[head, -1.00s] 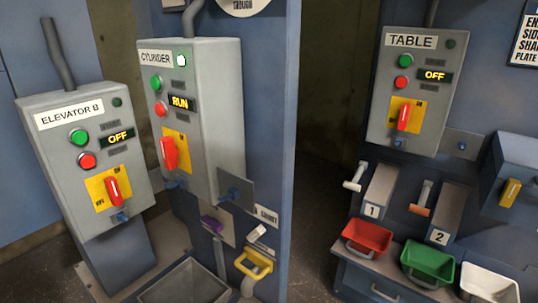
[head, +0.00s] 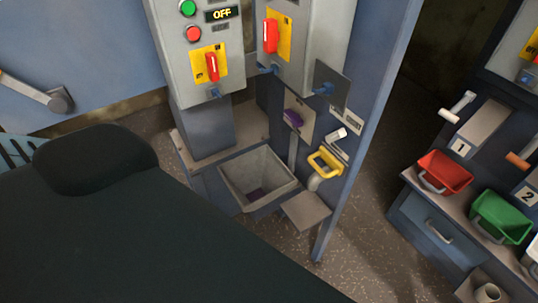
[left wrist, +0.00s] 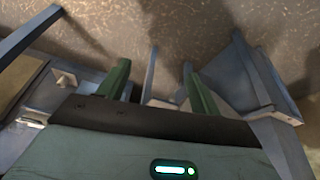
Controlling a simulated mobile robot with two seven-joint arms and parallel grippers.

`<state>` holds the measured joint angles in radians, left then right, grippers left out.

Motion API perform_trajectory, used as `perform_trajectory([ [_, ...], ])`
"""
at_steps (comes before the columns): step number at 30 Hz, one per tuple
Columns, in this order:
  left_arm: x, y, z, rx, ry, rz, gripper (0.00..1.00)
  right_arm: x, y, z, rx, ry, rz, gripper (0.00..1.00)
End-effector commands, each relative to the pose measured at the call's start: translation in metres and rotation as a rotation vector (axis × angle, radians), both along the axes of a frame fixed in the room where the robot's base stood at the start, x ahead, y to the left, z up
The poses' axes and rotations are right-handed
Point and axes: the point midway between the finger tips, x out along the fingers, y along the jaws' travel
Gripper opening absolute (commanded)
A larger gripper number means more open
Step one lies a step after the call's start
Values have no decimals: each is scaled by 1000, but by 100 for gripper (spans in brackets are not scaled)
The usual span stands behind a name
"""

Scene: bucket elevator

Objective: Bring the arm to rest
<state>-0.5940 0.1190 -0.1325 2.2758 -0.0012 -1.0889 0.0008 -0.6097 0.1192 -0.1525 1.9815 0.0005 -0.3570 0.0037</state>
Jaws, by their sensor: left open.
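In the left wrist view my left gripper (left wrist: 158,82) is open, its two green fingers spread apart with nothing seen between them. Beyond the fingers are blue-grey panel edges and a brown speckled floor. In the head view a large dark part of my left arm (head: 150,235) fills the lower left. Its gripper cannot be made out there. My right gripper is in neither view.
A grey control box (head: 192,60) reading OFF stands over an open grey bin (head: 232,190). Red (head: 445,172) and green (head: 500,217) buckets sit on a shelf. Speckled floor lies between bin and shelf.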

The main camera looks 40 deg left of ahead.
Motion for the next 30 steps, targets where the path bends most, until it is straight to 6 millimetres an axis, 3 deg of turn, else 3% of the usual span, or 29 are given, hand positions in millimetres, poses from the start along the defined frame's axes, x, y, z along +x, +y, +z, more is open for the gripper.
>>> perform_trajectory([
  [6, 22, -9, -21, -47, -221, 0, 64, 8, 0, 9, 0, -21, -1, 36],
  [13, 32, -15, -29, -84, -394, 2, 64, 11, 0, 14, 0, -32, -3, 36],
  [30, 34, -16, -29, -94, -441, 2, 64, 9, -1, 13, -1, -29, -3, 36],
])
